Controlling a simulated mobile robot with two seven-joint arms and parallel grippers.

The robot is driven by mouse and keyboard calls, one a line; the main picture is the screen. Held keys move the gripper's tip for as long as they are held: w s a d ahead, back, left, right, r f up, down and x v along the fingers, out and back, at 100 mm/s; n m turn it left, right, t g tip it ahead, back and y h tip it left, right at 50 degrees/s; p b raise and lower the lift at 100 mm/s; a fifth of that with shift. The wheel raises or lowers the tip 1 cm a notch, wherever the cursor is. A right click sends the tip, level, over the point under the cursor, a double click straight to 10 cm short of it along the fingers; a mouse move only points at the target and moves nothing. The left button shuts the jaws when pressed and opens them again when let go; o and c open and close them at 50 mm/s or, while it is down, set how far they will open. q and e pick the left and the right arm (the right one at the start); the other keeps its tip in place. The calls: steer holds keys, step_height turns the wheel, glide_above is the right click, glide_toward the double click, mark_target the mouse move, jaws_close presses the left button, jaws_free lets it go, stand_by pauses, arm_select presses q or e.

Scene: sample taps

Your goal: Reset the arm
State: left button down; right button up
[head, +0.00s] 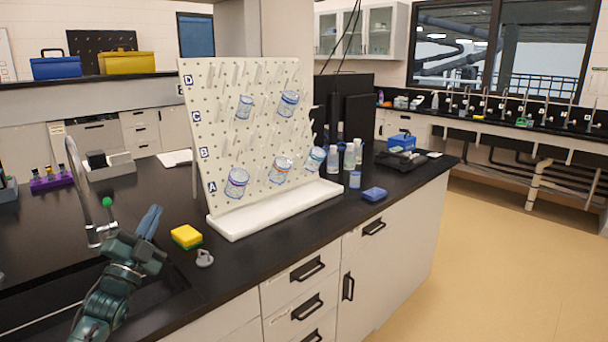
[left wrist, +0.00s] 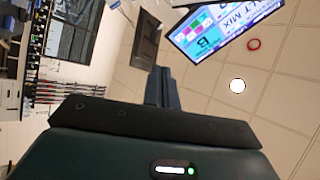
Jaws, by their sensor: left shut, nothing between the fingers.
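In the left wrist view the shut fingers (left wrist: 162,88) point towards the ceiling and a wall screen. My left arm comes in from the bottom left of the head view. My right gripper is not in view.
A tap (head: 82,190) stands just left of the gripper. A yellow sponge (head: 186,235) and a small grey object (head: 204,258) lie to its right. A white pegboard rack (head: 240,130) holding several beakers stands behind them on the black counter (head: 400,190).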

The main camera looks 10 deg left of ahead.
arm_select(q)
steer(key=w+d+r+n+t+h, duration=0.15)
steer(key=w+d+r, duration=0.25)
steer(key=d+r, duration=0.45)
steer(key=w+a+f+n+g+y, duration=0.25)
steer(key=f+n+g, duration=0.2)
steer(key=f, duration=0.35)
steer(key=w+a+f+n+g+y, duration=0.1)
steer(key=a+f+n+g+y, duration=0.25)
steer(key=f, duration=0.55)
steer(key=s+d+f+g+h, duration=0.1)
steer(key=s+d+f+g, duration=0.1)
steer(key=s+d+f, duration=0.5)
steer(key=s+d+f+g+h, duration=0.1)
steer(key=s+d+f+h, duration=0.1)
steer(key=s+d+f, duration=0.6)
steer(key=s+d+f+g+h, duration=0.1)
steer(key=s+f, duration=0.4)
steer(key=s, duration=0.7)
steer(key=s+d+f+n+g+h, duration=0.1)
steer(key=s+d+f+g, duration=0.2)
steer(key=s, duration=0.8)
steer(key=d+f, duration=0.2)
steer(key=d, duration=0.1)
steer(key=shift+s+d+f, duration=0.15)
steer(key=shift+s+d, duration=0.05)
steer(key=shift+s, duration=0.2)
